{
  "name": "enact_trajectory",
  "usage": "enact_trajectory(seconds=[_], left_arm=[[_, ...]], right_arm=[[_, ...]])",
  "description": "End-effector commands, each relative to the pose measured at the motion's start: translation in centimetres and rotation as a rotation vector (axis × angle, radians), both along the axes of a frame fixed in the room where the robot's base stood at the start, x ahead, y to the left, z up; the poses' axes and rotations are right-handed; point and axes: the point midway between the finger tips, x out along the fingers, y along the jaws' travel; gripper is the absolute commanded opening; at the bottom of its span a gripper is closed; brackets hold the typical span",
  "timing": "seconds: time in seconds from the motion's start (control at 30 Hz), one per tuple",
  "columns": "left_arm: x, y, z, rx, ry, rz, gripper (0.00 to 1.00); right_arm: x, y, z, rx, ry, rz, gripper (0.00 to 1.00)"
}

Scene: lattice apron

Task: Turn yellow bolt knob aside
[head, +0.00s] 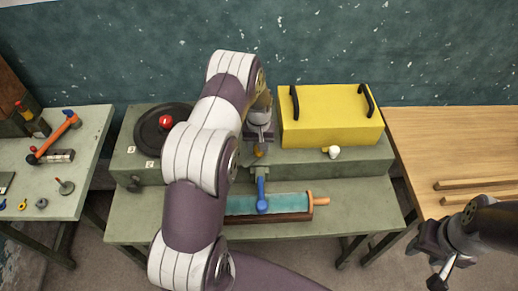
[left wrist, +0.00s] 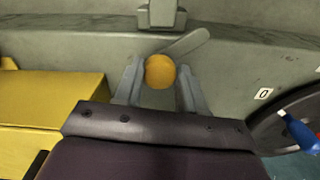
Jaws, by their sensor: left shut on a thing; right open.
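The yellow bolt knob (left wrist: 160,71) is a round ball between the two fingers of my left gripper (left wrist: 158,85) in the left wrist view. A grey bar (left wrist: 185,43) shows just behind it, angled up to the right. In the head view the knob (head: 261,150) shows small below my left gripper (head: 260,141), at the front of the grey-green raised bench. My left gripper is shut on the knob. My right gripper (head: 438,268) is open and empty at the lower right, away from the bench.
A yellow box (head: 330,115) with black handles stands right of my left gripper. A black wheel (head: 160,130) with a red knob is to the left. A blue-handled lever (head: 262,195) and a teal block (head: 285,204) lie in front. A side table (head: 90,140) holds tools.

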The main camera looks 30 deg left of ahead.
Motion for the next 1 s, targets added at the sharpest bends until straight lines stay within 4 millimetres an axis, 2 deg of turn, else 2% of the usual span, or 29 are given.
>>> enact_trajectory(seconds=[0.5,1.0], left_arm=[[0.2,0.2,0.0,0.002,-0.005,-0.439,0.09],[0.2,0.2,0.2,0.003,-0.006,-0.623,0.09]], right_arm=[[0.0,0.0,-1.9,0.000,0.000,0.000,0.43],[0.0,0.0,-2.3,0.000,0.000,0.000,0.43]])
